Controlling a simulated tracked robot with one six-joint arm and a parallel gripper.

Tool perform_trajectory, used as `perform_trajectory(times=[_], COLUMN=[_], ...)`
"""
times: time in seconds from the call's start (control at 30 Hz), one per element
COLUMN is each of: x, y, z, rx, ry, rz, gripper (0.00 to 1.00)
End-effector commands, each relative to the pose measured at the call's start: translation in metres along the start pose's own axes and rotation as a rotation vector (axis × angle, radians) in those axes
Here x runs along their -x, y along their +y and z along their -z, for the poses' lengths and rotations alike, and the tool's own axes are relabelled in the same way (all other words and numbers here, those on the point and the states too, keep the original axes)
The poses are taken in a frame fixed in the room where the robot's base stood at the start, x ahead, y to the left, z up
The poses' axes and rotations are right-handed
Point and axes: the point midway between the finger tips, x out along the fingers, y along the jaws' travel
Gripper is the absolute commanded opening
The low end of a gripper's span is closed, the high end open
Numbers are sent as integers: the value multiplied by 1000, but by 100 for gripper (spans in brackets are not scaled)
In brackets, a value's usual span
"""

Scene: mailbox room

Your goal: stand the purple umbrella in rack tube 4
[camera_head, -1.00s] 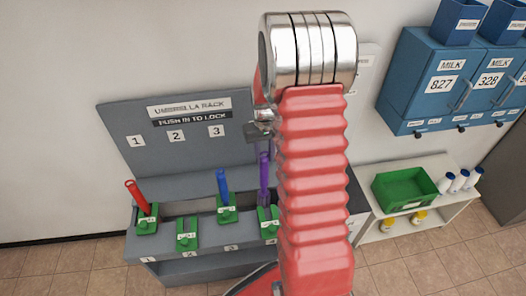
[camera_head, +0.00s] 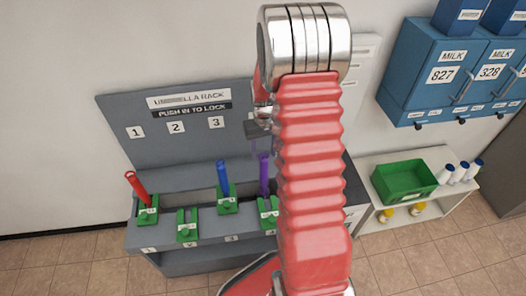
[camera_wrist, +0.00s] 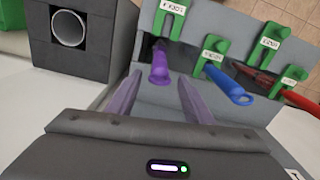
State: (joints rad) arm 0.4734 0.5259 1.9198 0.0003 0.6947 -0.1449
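The purple umbrella (camera_head: 264,176) stands about upright at the fourth green clip (camera_head: 268,209) of the umbrella rack (camera_head: 188,235), the rightmost clip in sight. In the wrist view its purple handle (camera_wrist: 160,65) points toward me, beyond the fingertips and in line with the gap between them. My gripper (camera_wrist: 158,88) is open with nothing between its fingers. In the head view my gripper (camera_head: 256,140) is just above the umbrella's top, partly hidden by my red arm. The umbrella's lower part is hidden inside the rack.
A red umbrella (camera_head: 138,188) and a blue umbrella (camera_head: 223,178) stand in the rack; the second clip (camera_head: 187,226) is empty. A dark block with a round opening (camera_wrist: 68,28) is at the wrist view's left. A green bin (camera_head: 405,181) and blue mailboxes (camera_head: 450,75) are at right.

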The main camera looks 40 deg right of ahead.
Motion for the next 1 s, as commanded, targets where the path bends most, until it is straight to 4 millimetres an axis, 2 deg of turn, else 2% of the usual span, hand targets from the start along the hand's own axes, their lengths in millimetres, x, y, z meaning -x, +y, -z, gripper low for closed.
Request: perform_trajectory(times=[0.3, 0.47, 0.67, 1.0], x=[0, 9, 36, 96], y=[0, 0, 0, 0], z=[0, 0, 1, 2], rx=[0, 0, 0, 0], ry=[-1, 1, 2, 3], rz=[0, 0, 0, -1], gripper=[50, 50, 50, 50])
